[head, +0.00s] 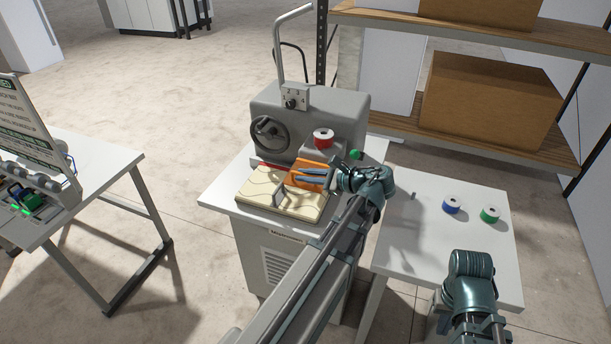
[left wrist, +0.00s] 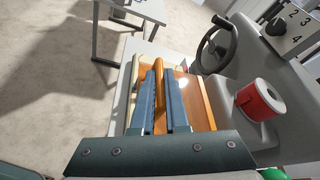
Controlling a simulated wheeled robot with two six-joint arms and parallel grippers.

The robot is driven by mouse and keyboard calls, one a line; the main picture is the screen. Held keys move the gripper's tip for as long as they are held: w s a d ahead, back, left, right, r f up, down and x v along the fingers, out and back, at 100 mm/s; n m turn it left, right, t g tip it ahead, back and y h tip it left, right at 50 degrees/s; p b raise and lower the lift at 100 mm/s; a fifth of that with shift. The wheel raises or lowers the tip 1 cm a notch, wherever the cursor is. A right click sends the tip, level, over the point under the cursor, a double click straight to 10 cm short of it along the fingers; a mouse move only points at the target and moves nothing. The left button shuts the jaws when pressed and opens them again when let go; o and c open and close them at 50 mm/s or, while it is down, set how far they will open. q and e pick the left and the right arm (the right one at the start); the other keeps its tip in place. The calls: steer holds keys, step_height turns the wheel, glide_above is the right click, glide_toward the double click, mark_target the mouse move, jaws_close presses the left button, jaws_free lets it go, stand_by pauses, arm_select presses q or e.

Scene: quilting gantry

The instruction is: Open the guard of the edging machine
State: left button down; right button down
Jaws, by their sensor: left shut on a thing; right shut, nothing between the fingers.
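The grey edging machine (head: 335,105) stands on a white-topped cabinet. Its orange, see-through guard (head: 310,160) is at the front, above a cream work plate (head: 262,197). My left gripper (head: 305,176) reaches over the plate and is shut on the guard's orange bar. In the left wrist view, the bar (left wrist: 160,85) lies between the two blue fingers (left wrist: 160,105), with the guard's orange panel (left wrist: 200,105) beside them. My right gripper (head: 470,270) is at the lower right, in front of the side table and away from the machine; its fingertips are hidden.
A handwheel (head: 268,134) and a red spool (head: 323,138) are on the machine. A white side table (head: 425,230) to the right bears a blue spool (head: 452,204) and a green spool (head: 490,214). Shelving (head: 400,130) stands behind. Another table (head: 90,170) is at left.

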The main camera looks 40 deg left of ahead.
arm_select(q)
steer(key=shift+w, duration=0.1)
steer(key=c, duration=1.2)
jaws_free()
steer(key=shift+d, duration=0.1)
steer(key=shift+d+r, duration=0.15)
steer(key=shift+d, duration=0.1)
steer(key=p+v, duration=0.4)
steer(key=v, duration=0.9)
steer(key=shift+p, duration=0.3)
steer(key=shift+w, duration=0.1)
